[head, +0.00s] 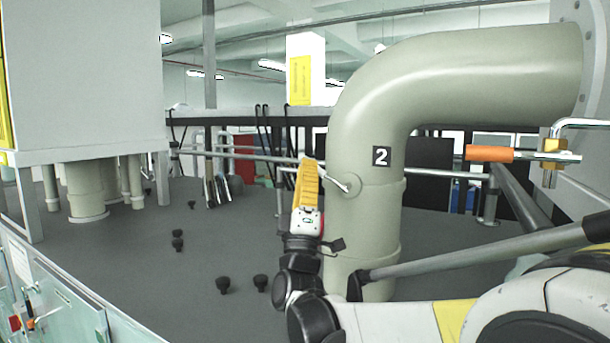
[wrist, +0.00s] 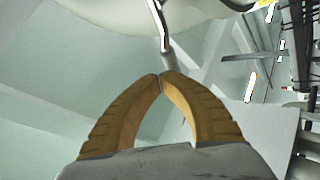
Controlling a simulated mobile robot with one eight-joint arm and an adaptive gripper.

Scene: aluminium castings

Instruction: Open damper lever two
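The beige elbow pipe (head: 365,235) carries a black label "2" (head: 381,156). Damper lever two (head: 328,171) is a thin pale rod, bent up and left from a round pivot on the pipe's left side. My gripper (head: 311,162) points upward beside the pipe, its yellow fingers at the lever's outer end, partly hiding it. In the wrist view the lever (wrist: 159,28) comes down from the top to a grey end just beyond my fingertips (wrist: 161,76). The fingertips are together with only a thin slit between them. I cannot tell whether they touch the lever.
An orange-handled valve lever (head: 490,153) stands out at the right. A grey rail (head: 240,156) runs behind my gripper. Several black knobs (head: 222,285) stand on the dark deck (head: 150,260), which is otherwise open at left. A grey cabinet (head: 80,75) stands at far left.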

